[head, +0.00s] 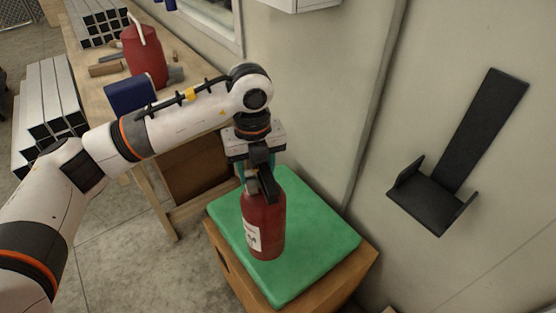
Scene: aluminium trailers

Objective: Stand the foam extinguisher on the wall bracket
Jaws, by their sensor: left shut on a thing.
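The foam extinguisher (268,222) is a red cylinder with a white label and a dark head. It stands upright on, or just above, a green pad; I cannot tell which. My left gripper (259,180) comes down from above and is shut on the extinguisher at its top, hiding part of its head. The black wall bracket (432,195) is fixed to the wall at the right, with a long back plate and a small shelf with raised sides. The bracket is empty. My right gripper is not in view.
The green pad (325,238) lies on a wooden box (240,285) beside the wall. A wooden workbench (92,50) at the left holds a red container (145,58), a blue box (130,94) and metal tubes. The space between extinguisher and bracket looks clear.

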